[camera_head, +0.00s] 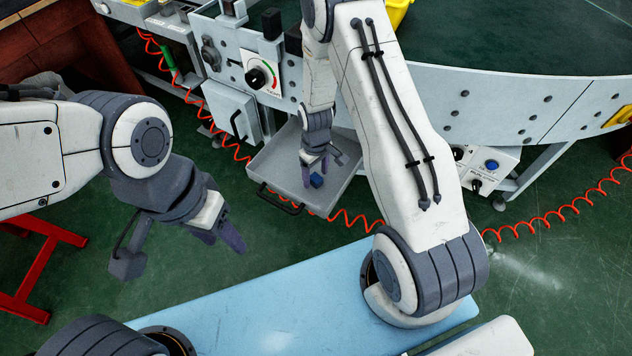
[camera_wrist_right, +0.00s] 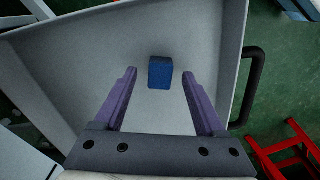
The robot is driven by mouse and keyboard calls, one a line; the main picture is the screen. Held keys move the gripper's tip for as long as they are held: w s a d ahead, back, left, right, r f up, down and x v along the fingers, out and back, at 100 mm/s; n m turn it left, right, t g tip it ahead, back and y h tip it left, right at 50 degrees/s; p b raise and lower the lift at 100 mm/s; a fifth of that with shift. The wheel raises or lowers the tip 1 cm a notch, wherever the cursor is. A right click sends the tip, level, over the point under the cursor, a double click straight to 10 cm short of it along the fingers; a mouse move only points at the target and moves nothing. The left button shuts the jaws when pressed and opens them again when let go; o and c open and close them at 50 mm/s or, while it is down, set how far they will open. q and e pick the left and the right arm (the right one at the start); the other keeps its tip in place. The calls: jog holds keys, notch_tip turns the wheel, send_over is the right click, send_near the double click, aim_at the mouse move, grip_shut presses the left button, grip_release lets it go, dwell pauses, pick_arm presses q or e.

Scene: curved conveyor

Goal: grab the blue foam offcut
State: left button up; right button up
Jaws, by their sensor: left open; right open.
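The blue foam offcut (camera_head: 316,181) is a small blue block lying in a grey metal tray (camera_head: 277,151) under the conveyor. In the right wrist view the offcut (camera_wrist_right: 160,72) lies on the tray floor, just beyond and between the fingertips. My right gripper (camera_head: 314,168) is open, reaching down into the tray, with its purple fingers (camera_wrist_right: 159,80) on either side of empty space. My left gripper (camera_head: 222,243) hangs open over the green floor, left of the tray and well away from the offcut.
The tray has raised walls and a dark handle (camera_head: 281,199) at its front; the handle also shows in the right wrist view (camera_wrist_right: 254,85). The curved conveyor (camera_head: 540,110) stands behind. A coiled red hose (camera_head: 350,218) runs near the tray. A red stand (camera_head: 35,265) is at left.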

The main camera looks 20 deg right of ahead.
jog(key=shift+f, duration=0.7)
grip_shut()
